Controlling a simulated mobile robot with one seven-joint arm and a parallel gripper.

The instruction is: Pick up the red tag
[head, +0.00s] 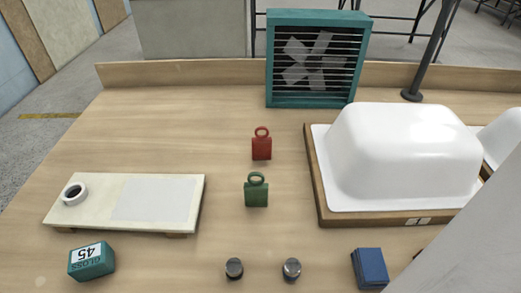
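The red tag (261,148) stands upright on the wooden worktop (180,120), near the middle of the head view. It is a small block with a ring on top. A green tag (256,194) of the same shape stands just in front of it, with a small gap between them. Nothing touches the red tag. My gripper does not show in the head view. A pale grey shape at the lower right may be part of my arm.
A white tub shell (405,155) on a wooden base stands to the right. A teal fan box (317,60) stands behind. A pale board (105,205) with a tape roll (75,193) lies left. In front are a teal block (92,261), two dark knobs (234,268) and a blue block (370,268).

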